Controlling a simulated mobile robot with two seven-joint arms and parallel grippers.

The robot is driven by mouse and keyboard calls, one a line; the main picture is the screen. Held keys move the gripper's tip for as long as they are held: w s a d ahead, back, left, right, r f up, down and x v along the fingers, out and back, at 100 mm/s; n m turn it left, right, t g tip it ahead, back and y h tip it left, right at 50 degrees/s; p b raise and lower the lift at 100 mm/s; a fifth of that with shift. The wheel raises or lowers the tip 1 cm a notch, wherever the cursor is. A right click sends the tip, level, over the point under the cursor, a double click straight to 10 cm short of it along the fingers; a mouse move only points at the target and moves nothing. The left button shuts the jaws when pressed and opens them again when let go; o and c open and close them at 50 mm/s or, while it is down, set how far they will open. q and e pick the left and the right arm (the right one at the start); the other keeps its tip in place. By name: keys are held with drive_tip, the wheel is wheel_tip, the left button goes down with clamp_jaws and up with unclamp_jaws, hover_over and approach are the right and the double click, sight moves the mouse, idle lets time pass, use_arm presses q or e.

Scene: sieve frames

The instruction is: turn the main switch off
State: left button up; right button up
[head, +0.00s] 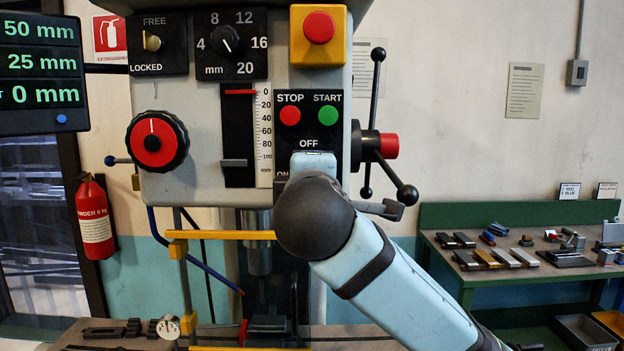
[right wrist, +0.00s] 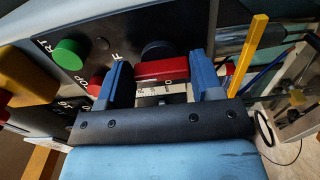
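The main switch shows in the right wrist view as a red handle (right wrist: 162,70) in front of a round black base (right wrist: 159,49), on the dark panel with the green and red buttons. My right gripper (right wrist: 163,82) has its two blue fingers on either side of the red handle. The handle fills the gap, and the fingers look shut on it. In the head view my right arm and hand (head: 313,161) cover the switch. The OFF label shows above the hand, and part of the ON label shows to its left. My left gripper is not in view.
Just above the hand are the red STOP button (head: 289,115) and green START button (head: 328,115). A lever hub with ball-ended spokes (head: 375,146) is close on the right. A yellow bar (head: 222,235) is below left. A green workbench (head: 520,215) stands at the right.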

drive_tip(key=o, duration=0.4)
drive_tip(key=shift+s, duration=0.15)
drive_tip(key=s+b, duration=0.1)
drive_tip(key=s, duration=1.2)
drive_tip(key=shift+s+b, duration=0.35)
drive_tip(key=shift+b, duration=0.05)
